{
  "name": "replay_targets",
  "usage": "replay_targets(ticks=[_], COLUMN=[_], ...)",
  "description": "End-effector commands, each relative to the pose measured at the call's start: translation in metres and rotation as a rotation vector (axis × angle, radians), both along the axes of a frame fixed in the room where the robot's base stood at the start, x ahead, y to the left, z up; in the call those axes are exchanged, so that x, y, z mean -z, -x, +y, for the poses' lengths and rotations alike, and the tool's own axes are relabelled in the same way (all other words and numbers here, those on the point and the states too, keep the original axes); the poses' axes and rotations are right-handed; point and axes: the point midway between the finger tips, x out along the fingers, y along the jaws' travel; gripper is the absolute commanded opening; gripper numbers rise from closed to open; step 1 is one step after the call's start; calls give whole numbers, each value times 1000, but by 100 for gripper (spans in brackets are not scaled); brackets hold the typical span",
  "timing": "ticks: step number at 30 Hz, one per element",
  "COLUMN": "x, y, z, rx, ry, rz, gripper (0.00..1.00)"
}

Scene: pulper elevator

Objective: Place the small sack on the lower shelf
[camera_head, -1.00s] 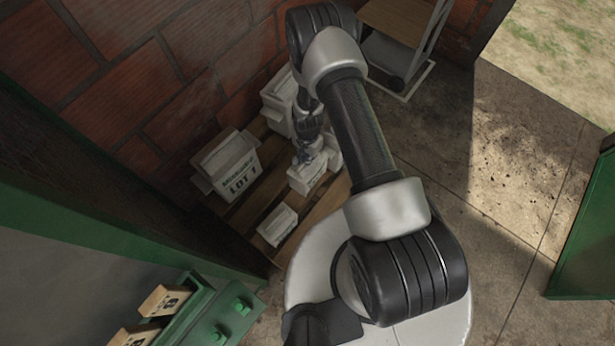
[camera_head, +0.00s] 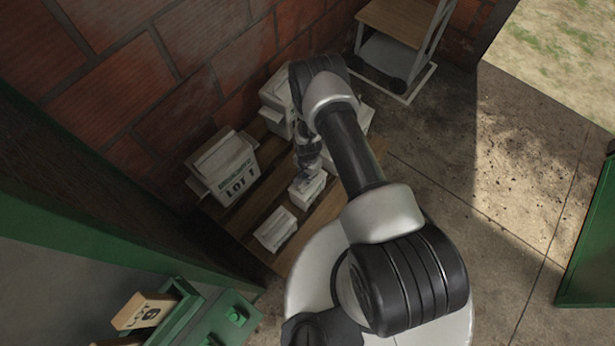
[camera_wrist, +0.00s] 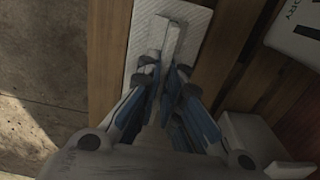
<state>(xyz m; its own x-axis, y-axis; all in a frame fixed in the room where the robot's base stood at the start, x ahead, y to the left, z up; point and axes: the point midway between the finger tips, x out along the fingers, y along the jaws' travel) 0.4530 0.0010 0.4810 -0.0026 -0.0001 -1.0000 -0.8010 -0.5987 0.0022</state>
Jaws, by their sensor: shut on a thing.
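The small sack (camera_head: 308,191) is white, at the middle of the wooden pallet in the head view. My gripper (camera_head: 303,178) is over it, shut on its top. In the wrist view, my fingertips (camera_wrist: 166,85) are closed on the upright ridge of the white small sack (camera_wrist: 190,17), with pallet boards around it. Whether the sack touches the boards cannot be told. The rack at the top of the head view has a wooden upper shelf (camera_head: 397,22) and a grey lower shelf (camera_head: 385,54). The lower shelf shows no sack.
A large sack marked LOT 1 (camera_head: 239,185) and another small sack (camera_head: 276,230) stand on the pallet (camera_head: 330,208). Another white sack (camera_head: 275,95) stands behind, by the brick wall (camera_head: 190,50). Concrete floor (camera_head: 430,130) is clear at right.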

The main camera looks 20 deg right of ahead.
Motion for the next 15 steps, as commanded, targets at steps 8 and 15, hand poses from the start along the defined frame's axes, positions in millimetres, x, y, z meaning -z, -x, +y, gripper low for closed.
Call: replay_targets(ticks=[8,15], x=[-1,1], y=[-2,-1], z=[0,0], rx=[0,0], ry=[0,0], rz=[-3,-1], gripper=[0,18])
